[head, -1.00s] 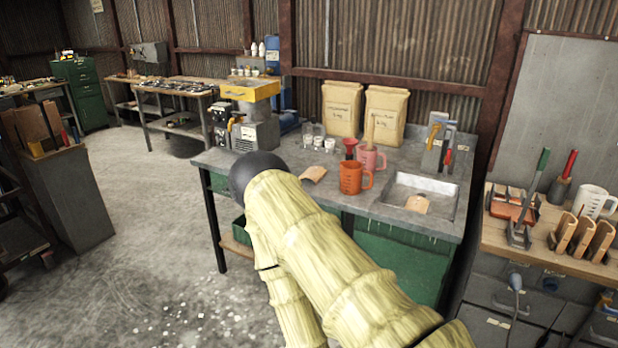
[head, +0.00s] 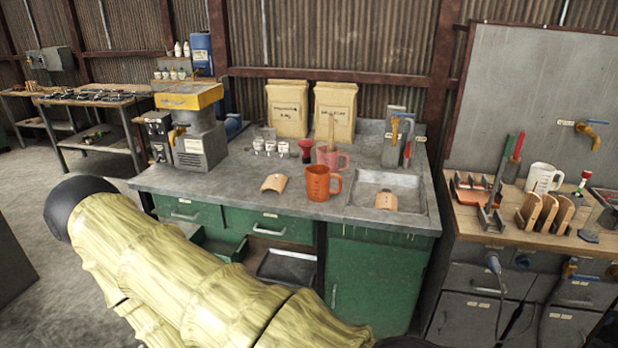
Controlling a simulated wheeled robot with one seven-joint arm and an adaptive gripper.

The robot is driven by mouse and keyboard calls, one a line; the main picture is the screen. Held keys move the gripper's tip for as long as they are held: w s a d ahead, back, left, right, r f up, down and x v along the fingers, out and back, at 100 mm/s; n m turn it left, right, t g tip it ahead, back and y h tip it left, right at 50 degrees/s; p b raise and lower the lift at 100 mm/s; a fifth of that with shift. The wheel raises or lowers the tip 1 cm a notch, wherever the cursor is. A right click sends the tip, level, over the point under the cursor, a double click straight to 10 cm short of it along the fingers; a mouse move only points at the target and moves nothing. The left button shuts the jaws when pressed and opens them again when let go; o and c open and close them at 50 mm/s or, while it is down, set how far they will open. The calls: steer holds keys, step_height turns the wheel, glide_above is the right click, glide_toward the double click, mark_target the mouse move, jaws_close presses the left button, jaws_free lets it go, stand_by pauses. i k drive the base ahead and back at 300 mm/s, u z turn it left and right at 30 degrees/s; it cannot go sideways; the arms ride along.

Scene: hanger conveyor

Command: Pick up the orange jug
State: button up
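The orange jug (head: 317,184) stands upright on the grey workbench top (head: 235,170), left of a shallow metal tray, its handle to the right. A pink jug (head: 333,158) with a stick-like tool in it stands just behind it. My arm, in a pale yellow ribbed cover, crosses the lower left of the head view, apart from the jug. My gripper is not in view.
A curved tan piece (head: 273,183) lies left of the jug, and another (head: 385,201) lies in the metal tray (head: 420,208). A red funnel (head: 306,146) and paper sacks (head: 334,108) stand behind. A yellow-topped machine (head: 196,130) is at left. A wooden bench (head: 505,215) with tools stands at right.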

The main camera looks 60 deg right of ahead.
mark_target(318, 176)
steer(key=z, duration=0.6)
steer(key=i, duration=0.8)
steer(key=z, duration=0.9)
